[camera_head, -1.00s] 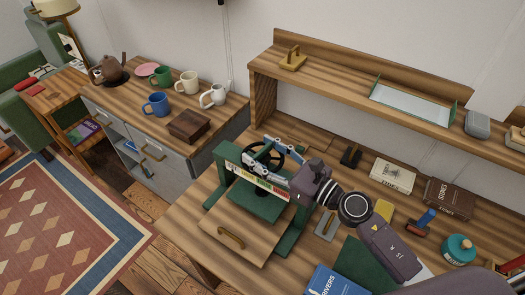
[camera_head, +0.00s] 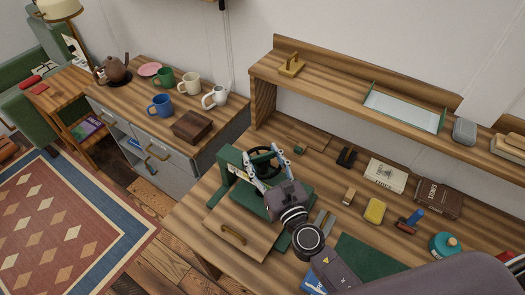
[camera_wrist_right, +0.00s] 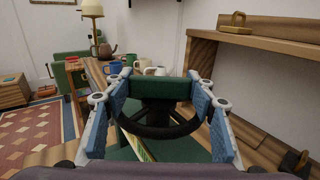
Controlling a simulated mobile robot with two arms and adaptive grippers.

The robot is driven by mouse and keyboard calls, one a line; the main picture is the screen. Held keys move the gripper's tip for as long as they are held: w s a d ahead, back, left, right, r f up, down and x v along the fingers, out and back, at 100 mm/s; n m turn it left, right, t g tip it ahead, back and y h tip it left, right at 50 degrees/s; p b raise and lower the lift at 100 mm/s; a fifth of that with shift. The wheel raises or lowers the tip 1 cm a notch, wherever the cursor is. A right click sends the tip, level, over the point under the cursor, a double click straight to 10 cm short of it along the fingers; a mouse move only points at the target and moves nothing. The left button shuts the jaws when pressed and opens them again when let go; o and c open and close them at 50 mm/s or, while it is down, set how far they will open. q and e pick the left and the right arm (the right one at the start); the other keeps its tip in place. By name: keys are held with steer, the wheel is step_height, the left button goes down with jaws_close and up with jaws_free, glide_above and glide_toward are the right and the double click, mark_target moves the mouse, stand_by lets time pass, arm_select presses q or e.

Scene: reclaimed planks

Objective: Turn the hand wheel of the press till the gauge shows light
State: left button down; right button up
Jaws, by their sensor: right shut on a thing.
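The green press (camera_head: 230,160) stands on the wooden workbench. Its black hand wheel (camera_head: 262,150) lies flat on top. My right gripper (camera_head: 266,157) reaches in from the lower right and is shut on the hand wheel. In the right wrist view, its blue-padded fingers (camera_wrist_right: 160,115) sit on either side of the wheel (camera_wrist_right: 158,132). The gauge strip (camera_head: 239,173) on the press front is partly hidden by the gripper. A piece of it shows below the wheel in the wrist view (camera_wrist_right: 138,148). I cannot read its pointer. My left gripper is not in view.
To the right are a yellow sponge-like block (camera_head: 375,210), a cream book (camera_head: 385,175) and a brown book (camera_head: 438,198). A shelf (camera_head: 340,90) runs behind. Mugs stand on the left cabinet.

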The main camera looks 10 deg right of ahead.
steer(key=shift+m+h, duration=1.1)
steer(key=shift+h, duration=0.7)
steer(key=o, duration=1.2)
steer(key=s, duration=1.2)
steer(key=shift+a, duration=0.2)
